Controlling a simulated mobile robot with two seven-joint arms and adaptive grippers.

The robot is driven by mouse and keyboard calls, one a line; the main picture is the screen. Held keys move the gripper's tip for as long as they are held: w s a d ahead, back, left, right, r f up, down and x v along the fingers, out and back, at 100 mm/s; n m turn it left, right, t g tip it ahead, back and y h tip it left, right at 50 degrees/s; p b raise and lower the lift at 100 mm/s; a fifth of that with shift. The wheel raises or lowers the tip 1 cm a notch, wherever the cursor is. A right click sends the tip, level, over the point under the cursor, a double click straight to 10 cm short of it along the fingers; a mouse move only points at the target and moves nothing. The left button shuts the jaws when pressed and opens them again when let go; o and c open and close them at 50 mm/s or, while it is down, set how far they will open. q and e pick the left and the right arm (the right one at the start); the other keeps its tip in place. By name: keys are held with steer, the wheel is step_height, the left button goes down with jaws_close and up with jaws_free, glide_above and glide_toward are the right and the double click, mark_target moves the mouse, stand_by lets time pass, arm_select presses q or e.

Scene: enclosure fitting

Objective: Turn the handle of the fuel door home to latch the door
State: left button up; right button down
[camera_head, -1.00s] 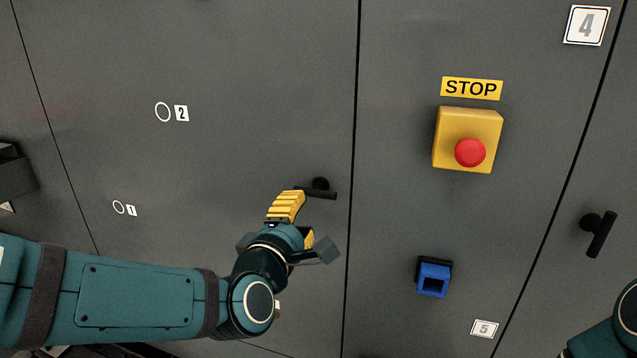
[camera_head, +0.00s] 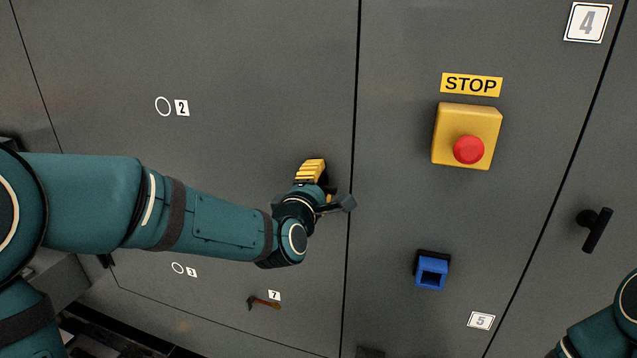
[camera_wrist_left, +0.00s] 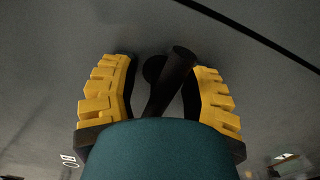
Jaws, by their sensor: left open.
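The black T-shaped handle (camera_wrist_left: 172,80) shows in the left wrist view, with its bar slanting between my two yellow fingers. My left gripper (camera_wrist_left: 158,88) is open and straddles the bar. A gap shows on the left side, and the bar's upper end lies close to the right finger; contact cannot be told. In the head view my left gripper (camera_head: 318,174) is at the right edge of the grey door (camera_head: 240,90), next to the seam, and hides most of the handle. My right gripper is outside the view.
A yellow box with a red stop button (camera_head: 468,149) is right of the seam, above a blue square socket (camera_head: 432,272). Another black handle (camera_head: 596,230) is on the far right panel. A small brown-handled tool (camera_head: 264,303) is low on the left.

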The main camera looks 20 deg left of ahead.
arm_select(q)
jaws_close()
